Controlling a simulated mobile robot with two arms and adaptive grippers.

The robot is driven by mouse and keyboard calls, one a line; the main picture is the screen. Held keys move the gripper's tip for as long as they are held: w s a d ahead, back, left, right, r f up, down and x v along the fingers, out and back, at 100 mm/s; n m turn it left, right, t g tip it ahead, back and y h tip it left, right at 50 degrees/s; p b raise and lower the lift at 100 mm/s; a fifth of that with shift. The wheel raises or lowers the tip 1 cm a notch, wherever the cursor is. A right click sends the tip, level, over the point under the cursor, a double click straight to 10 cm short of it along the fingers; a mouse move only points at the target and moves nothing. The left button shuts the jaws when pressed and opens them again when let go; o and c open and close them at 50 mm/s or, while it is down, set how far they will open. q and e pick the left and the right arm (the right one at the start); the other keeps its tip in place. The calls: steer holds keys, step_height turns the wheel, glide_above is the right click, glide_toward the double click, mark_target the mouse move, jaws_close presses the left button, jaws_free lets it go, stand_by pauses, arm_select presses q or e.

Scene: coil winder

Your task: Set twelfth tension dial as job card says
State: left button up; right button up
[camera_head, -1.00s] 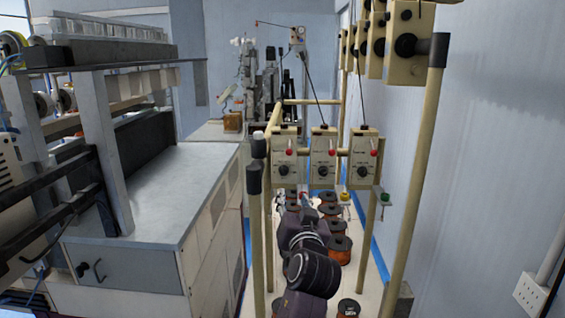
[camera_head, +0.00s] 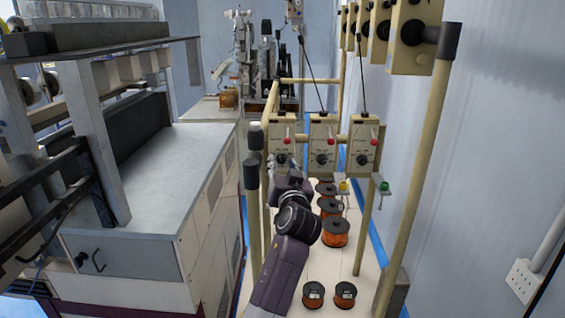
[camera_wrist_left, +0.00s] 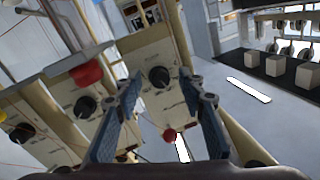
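Three cream tension boxes with black dials and red knobs hang in a row on the frame in the head view: left (camera_head: 281,136), middle (camera_head: 322,133) and right (camera_head: 363,137). My left gripper (camera_head: 284,172) is at the left box, partly hidden behind its own wrist. In the left wrist view my gripper (camera_wrist_left: 161,75) is open, its two blue-grey fingers on either side of a box's black dial (camera_wrist_left: 158,76). I cannot tell whether the fingertips touch the dial. The scale print is too small to read. No job card is recognisable. My right gripper is out of view.
Copper wire spools (camera_head: 335,232) stand on the floor panel below the boxes. A cream post (camera_head: 422,150) rises at the right, with more boxes (camera_head: 411,35) above. A grey-topped machine cabinet (camera_head: 165,180) flanks the left side. A green clip (camera_head: 385,188) sticks out at the right.

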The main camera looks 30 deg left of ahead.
arm_select(q)
jaws_close()
steer(key=shift+f+m+b, duration=0.1)
steer(key=shift+m+b, duration=0.35)
steer(key=shift+m, duration=1.65)
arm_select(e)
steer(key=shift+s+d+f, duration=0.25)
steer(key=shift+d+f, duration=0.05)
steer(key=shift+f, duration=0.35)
arm_select(q)
jaws_free()
steer(key=shift+d, duration=0.1)
steer(key=shift+s, duration=0.1)
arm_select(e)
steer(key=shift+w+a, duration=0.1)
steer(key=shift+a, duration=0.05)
